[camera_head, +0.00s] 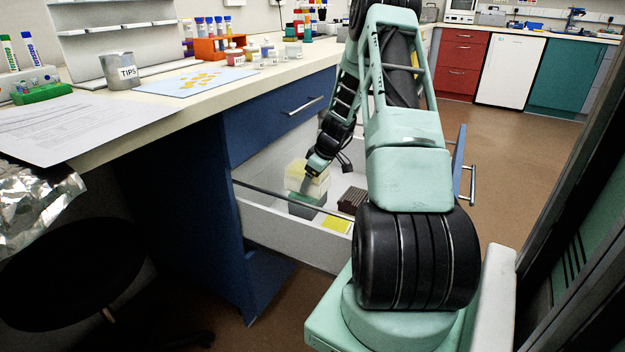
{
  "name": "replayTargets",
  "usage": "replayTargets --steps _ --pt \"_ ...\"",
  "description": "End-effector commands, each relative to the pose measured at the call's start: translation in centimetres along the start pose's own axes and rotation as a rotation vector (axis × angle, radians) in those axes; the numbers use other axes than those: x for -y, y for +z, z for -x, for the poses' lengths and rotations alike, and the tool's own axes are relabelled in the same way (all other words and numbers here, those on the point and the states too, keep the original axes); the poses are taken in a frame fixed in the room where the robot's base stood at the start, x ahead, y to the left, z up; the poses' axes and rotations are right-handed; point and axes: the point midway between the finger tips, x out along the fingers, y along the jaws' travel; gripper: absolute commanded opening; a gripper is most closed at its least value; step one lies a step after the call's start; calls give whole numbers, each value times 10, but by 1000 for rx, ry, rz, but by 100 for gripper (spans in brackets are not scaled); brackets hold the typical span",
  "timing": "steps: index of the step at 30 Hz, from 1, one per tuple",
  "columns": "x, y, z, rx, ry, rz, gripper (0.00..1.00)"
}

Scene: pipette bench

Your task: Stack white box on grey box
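A pale, yellowish-white box (297,172) is in the open drawer in the head view. It appears directly above the grey box (300,207), which sits on the drawer floor. I cannot tell whether the two boxes touch. My gripper (319,184) points down into the drawer at the right side of the white box and overlaps it in the picture. Its fingers are small and partly merge with the boxes, so I cannot tell whether they grip the white box.
The white drawer (285,228) is pulled out under the bench. A dark brown rack (352,200) and a yellow item (337,224) lie in it, right of the grey box. The bench top (140,128) above holds papers, a TIPS beaker (119,72) and several vials.

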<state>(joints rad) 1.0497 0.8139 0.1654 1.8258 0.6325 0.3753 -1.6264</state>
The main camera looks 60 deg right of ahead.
Motion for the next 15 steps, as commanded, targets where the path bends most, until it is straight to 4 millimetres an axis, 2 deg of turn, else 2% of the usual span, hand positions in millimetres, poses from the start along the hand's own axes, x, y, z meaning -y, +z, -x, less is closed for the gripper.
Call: replayTargets --steps 4,5,6,15 --pt "0 1 -4 -1 0 1 53" --pt "0 1 -2 0 0 1 87" --pt "0 1 -2 0 0 1 98" --pt "0 0 0 0 0 0 100"
